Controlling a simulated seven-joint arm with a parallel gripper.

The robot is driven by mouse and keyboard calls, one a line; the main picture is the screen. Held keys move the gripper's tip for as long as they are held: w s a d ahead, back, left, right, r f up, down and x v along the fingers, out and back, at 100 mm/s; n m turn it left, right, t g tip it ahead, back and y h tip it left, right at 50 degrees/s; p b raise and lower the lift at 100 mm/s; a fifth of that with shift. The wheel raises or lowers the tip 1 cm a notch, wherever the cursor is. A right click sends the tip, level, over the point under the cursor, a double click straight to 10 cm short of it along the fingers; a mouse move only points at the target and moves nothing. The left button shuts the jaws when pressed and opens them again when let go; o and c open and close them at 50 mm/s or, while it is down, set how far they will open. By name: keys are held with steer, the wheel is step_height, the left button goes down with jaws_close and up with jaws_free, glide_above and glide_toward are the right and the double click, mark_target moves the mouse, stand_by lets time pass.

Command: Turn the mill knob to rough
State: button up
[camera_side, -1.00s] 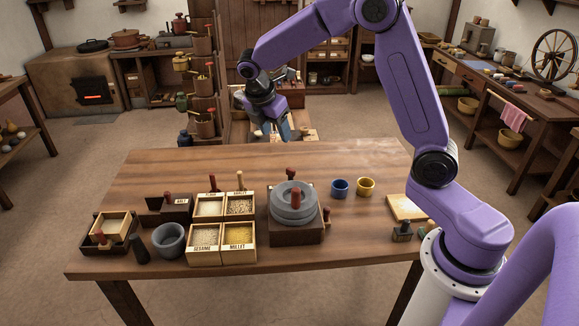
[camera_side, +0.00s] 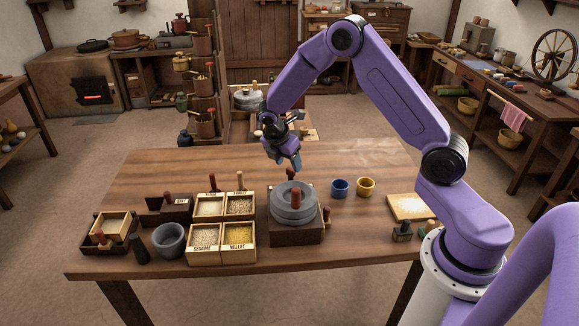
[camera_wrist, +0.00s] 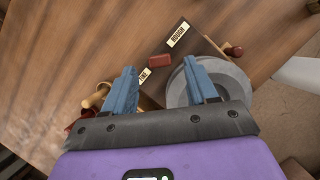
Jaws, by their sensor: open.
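The mill has a round grey stone (camera_side: 293,212) with a red-brown peg on top and a dark wooden base (camera_side: 296,236). In the wrist view the stone (camera_wrist: 236,82) is at the right, partly behind a finger. A small red knob (camera_wrist: 159,60) lies between a "ROUGH" label (camera_wrist: 178,34) and a "FINE" label (camera_wrist: 145,75); which one it points to, I cannot tell. In the side view a red piece (camera_side: 290,174) shows behind the stone. My gripper (camera_side: 294,164) is open and empty, above the mill's far side; its fingers (camera_wrist: 160,72) straddle the knob's direction, with the knob beyond their tips.
Open grain boxes (camera_side: 222,243) and a grey mortar (camera_side: 169,240) stand left of the mill. A blue cup (camera_side: 340,188) and a yellow cup (camera_side: 366,187) stand to its right. The table (camera_side: 190,165) is clear behind the mill.

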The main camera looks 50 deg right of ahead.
mark_target(291, 169)
steer(key=shift+x, duration=1.55)
steer(key=c, duration=1.1)
steer(key=shift+o, duration=0.2)
